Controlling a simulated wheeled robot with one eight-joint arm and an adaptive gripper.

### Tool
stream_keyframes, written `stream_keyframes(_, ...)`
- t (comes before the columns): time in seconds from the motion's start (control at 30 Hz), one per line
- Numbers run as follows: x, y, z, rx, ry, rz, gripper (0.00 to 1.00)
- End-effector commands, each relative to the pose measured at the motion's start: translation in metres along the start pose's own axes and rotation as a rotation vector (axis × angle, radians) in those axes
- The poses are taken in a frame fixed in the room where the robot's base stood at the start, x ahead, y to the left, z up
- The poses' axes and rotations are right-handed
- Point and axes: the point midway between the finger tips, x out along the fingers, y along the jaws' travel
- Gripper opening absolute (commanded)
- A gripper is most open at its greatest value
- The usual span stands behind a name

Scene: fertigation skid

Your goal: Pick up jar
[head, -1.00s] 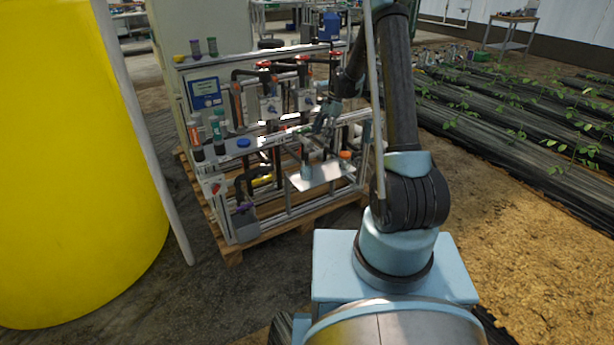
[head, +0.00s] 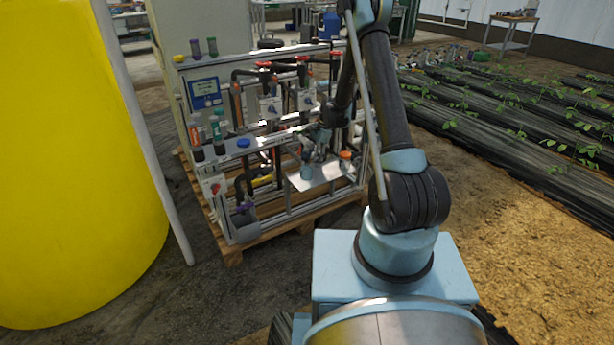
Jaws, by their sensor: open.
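A small teal-grey jar (head: 307,172) stands on the left part of a metal shelf (head: 325,180) at the front of the skid. A second small container with an orange cap (head: 345,156) stands further right on the same shelf. My gripper (head: 309,156) is open and points down just above the teal-grey jar. Its fingers are small and dark here, and I cannot tell whether they touch the jar or reach around it. The jar's top is partly hidden by the gripper.
The skid's metal frame, pipes and red-handled valves (head: 264,65) stand close behind and left of my gripper. Several bottles (head: 217,127) stand on the skid's left side. A large yellow tank (head: 70,160) fills the left. Planted rows (head: 510,110) lie to the right.

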Motion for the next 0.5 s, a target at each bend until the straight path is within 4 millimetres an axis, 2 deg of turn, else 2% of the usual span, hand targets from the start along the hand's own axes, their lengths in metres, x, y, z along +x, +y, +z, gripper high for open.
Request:
stream_keyframes(0.3,0.040,0.002,0.002,-0.002,0.000,0.000,0.63)
stream_keyframes(0.5,0.044,0.002,0.002,-0.001,0.000,-0.001,0.63)
